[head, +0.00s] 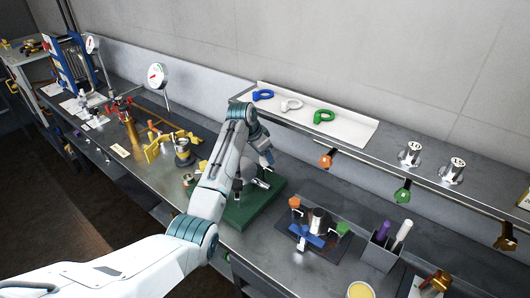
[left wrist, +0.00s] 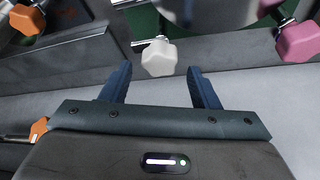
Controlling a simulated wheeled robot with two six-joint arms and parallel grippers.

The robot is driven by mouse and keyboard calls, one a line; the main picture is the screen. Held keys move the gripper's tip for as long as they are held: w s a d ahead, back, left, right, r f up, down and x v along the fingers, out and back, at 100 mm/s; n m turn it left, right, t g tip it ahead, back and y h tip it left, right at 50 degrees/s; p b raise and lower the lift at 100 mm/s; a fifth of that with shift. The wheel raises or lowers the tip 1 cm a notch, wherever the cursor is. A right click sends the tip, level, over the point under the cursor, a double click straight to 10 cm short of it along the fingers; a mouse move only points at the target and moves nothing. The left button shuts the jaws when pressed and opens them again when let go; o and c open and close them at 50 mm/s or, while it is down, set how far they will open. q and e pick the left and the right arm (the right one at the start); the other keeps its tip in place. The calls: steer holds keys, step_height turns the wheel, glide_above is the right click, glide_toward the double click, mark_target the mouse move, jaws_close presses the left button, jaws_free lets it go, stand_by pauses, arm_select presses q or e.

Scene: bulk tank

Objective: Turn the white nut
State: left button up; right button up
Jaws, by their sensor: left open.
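The white nut (left wrist: 159,57) is a pale faceted knob on a short metal stem in the left wrist view. My left gripper (left wrist: 159,72) is open, and its two dark blue fingers show on either side of the nut, with gaps at both sides. I cannot tell how far the nut is from the fingertips in depth. In the head view my left gripper (head: 266,158) is small and partly hidden by its own wrist, above the far side of a green base (head: 240,214). I cannot make out the white nut there. My right gripper is not in view.
In the left wrist view a pink nut (left wrist: 298,40) is at the right and an orange nut (left wrist: 27,19) at the upper left. In the head view a white tray (head: 345,134) with blue, white and green rings lies on the shelf behind. A fixture with coloured parts (head: 316,230) stands to the right.

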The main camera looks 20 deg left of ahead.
arm_select(q)
steer(key=shift+x, duration=0.8)
steer(key=shift+c, duration=0.6)
steer(key=c, duration=0.8)
steer(key=shift+r+n+p, duration=0.1)
steer(key=shift+n+p, duration=0.3)
steer(key=shift+p, duration=0.2)
steer(key=shift+c, duration=0.2)
steer(key=n+y+p, duration=0.1)
steer(key=n+p, duration=0.1)
steer(key=shift+r+n+t+p, duration=0.1)
steer(key=shift+n+t+p, duration=0.2)
steer(key=shift+t, duration=0.1)
steer(key=n+y+p, duration=0.1)
steer(key=n, duration=0.2)
steer(key=shift+p, duration=0.4)
steer(key=shift+n+y+p, duration=0.3)
steer(key=shift+n+y, duration=0.1)
steer(key=shift+n, duration=0.3)
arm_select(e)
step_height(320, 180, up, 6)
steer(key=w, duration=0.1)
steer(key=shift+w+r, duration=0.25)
